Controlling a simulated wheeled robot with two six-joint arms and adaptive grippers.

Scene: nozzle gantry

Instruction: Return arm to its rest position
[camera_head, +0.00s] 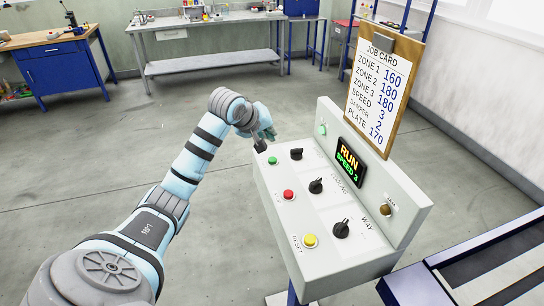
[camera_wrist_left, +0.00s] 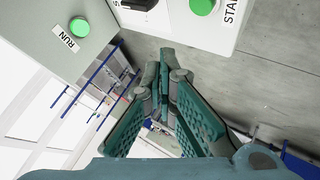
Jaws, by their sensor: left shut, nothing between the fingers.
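My left arm (camera_head: 200,155) reaches in from the lower left. Its left gripper (camera_head: 261,146) is at the far left end of the control console (camera_head: 325,262), beside the green button (camera_head: 272,160). In the left wrist view the fingers of the left gripper (camera_wrist_left: 166,66) come together with nothing between them. That view shows the green START button (camera_wrist_left: 203,6) and the green RUN lamp (camera_wrist_left: 78,27) beyond the fingertips, apart from them. The console display (camera_head: 349,160) reads RUN, SPEED 3. My right gripper is not in view.
The console also carries a red button (camera_head: 288,195), a yellow button (camera_head: 310,241) and black knobs (camera_head: 316,186). A job card (camera_head: 378,90) stands behind it. A grey workbench (camera_head: 215,62) and a blue cabinet (camera_head: 62,72) stand at the back. Open floor lies left of the console.

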